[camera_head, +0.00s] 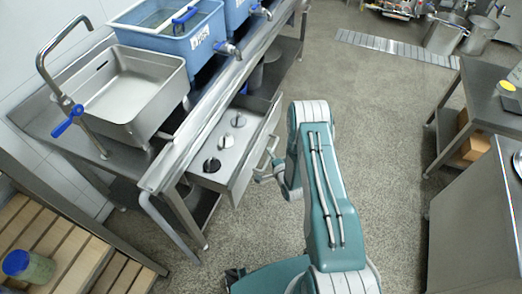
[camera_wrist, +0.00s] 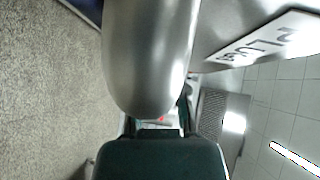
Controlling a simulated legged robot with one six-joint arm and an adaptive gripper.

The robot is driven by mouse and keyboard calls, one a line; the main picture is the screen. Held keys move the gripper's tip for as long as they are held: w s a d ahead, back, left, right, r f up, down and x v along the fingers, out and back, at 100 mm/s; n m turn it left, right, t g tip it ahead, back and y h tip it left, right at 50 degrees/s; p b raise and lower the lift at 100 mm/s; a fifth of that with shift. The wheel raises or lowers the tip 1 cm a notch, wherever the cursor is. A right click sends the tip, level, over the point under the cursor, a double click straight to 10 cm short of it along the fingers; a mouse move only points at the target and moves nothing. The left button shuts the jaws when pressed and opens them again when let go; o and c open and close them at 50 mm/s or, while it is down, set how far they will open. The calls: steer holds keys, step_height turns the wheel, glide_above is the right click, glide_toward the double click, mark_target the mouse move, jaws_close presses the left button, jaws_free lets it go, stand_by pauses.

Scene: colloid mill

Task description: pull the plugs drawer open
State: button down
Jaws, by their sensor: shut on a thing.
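The plugs drawer (camera_head: 240,177) stands pulled out from under the steel sink counter, and three round plugs (camera_head: 226,141) lie inside it. Its bar handle (camera_head: 272,150) is on the front face, on the right side. My gripper (camera_head: 266,176) is at the handle and shut on it; my arm partly hides the contact. In the wrist view the metal handle (camera_wrist: 150,60) fills the upper middle, with my dark gripper (camera_wrist: 158,128) against its lower end. A white label (camera_wrist: 265,42) with dark letters is on the drawer front at the right.
A steel sink (camera_head: 130,95) with a blue-handled tap and blue tubs (camera_head: 175,40) with spigots stand on the counter above the drawer. A slatted wooden bench (camera_head: 50,240) is at lower left. Steel tables (camera_head: 480,110) stand at right. Open speckled floor lies between.

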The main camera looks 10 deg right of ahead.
steer(key=s+d, duration=0.6)
steer(key=d, duration=0.2)
steer(key=shift+f, duration=0.25)
steer(key=shift+a, duration=0.15)
steer(key=c, duration=0.6)
jaws_free()
steer(key=shift+c, duration=0.2)
steer(key=shift+r, duration=0.1)
steer(key=s+d+r, duration=0.1)
steer(key=s+d, duration=0.1)
steer(key=s, duration=0.9)
steer(key=shift+s+r, duration=0.3)
